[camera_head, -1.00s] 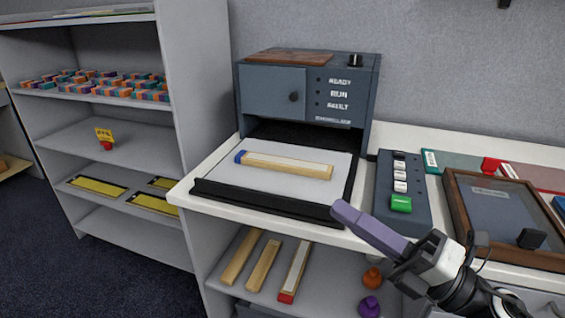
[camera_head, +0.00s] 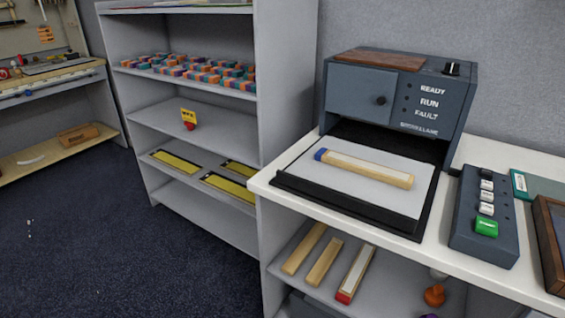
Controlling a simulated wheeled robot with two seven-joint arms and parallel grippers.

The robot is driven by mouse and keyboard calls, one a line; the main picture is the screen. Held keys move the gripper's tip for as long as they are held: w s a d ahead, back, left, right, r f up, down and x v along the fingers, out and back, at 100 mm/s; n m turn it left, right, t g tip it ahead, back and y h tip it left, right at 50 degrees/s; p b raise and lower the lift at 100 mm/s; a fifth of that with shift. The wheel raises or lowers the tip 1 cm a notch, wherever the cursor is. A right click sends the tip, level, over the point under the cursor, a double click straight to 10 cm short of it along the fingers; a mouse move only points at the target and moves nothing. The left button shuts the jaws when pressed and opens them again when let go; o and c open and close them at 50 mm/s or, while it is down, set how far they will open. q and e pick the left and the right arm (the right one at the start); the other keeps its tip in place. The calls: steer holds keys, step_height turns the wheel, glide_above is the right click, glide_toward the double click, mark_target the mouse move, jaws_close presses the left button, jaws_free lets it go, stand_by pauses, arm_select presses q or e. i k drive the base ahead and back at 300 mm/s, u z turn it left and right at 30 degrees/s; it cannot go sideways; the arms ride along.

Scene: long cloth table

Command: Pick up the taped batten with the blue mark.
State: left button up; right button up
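The taped batten with the blue mark (camera_head: 366,169) is a light wooden bar with a pale strip along its top and a blue left end. It lies on the light grey tray (camera_head: 345,191) at the front of the dark machine (camera_head: 399,100). Neither of my grippers is in the view now.
On the shelf below lie two plain battens (camera_head: 305,249) and a red-ended batten (camera_head: 356,273). A button box (camera_head: 484,216) with a green button stands right of the tray. A shelf unit (camera_head: 285,90) stands at left. Dark floor (camera_head: 130,240) is open at lower left.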

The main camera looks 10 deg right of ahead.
mark_target(404, 180)
steer(key=u, duration=1.05)
steer(key=i, duration=2.8)
steer(key=z, duration=3.2)
